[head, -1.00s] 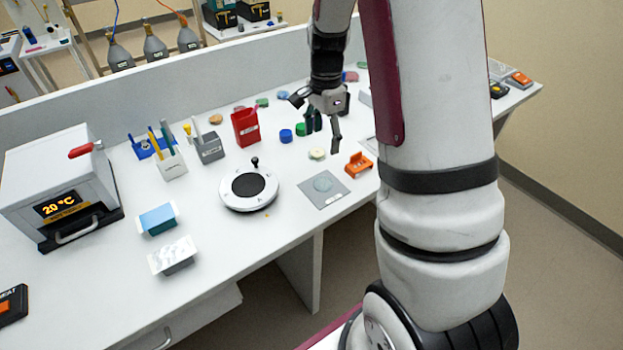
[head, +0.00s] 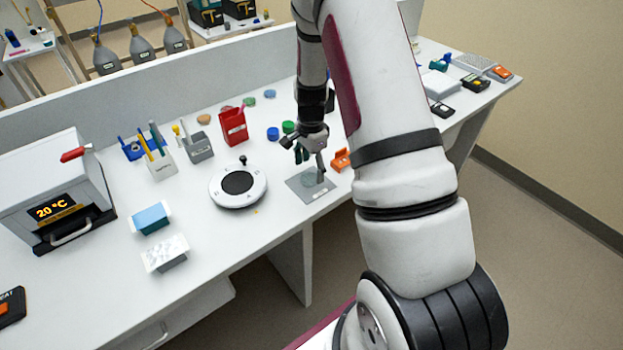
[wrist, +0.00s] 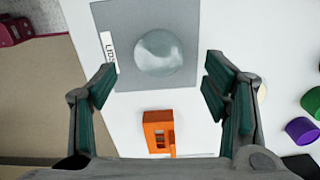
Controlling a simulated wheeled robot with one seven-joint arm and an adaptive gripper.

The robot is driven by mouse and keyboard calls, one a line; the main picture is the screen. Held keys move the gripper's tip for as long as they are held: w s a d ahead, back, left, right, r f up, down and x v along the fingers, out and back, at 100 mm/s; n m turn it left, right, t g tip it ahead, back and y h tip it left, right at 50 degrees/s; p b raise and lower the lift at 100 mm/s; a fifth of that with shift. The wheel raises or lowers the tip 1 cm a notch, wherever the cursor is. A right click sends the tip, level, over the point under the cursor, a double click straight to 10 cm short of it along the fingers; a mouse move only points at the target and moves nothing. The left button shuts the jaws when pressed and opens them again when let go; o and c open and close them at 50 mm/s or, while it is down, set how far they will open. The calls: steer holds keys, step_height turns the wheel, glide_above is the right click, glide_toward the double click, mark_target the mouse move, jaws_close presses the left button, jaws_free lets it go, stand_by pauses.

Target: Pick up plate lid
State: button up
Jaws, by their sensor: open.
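The plate lid (wrist: 159,53) is a clear, round disc lying on a grey square mat (wrist: 205,18) with a white label reading "LIDS". In the head view the mat (head: 300,194) lies near the front edge of the bench, and my gripper hides most of the lid. My gripper (wrist: 158,88) is open and empty, with its two fingers apart. In the wrist view the lid lies between the finger lines, a little beyond the fingertips. In the head view my gripper (head: 308,165) is over the mat, pointing down.
An orange holder (wrist: 158,131) stands close to the mat. A round white device with a dark disc (head: 238,183) is left of the mat. Blue (head: 273,134) and green (head: 289,127) caps and a red container (head: 233,126) stand behind.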

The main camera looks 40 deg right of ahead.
mark_target(310, 180)
steer(key=shift+f, duration=1.3)
steer(key=c, duration=0.8)
steer(key=shift+r, duration=0.2)
steer(key=shift+c, duration=0.2)
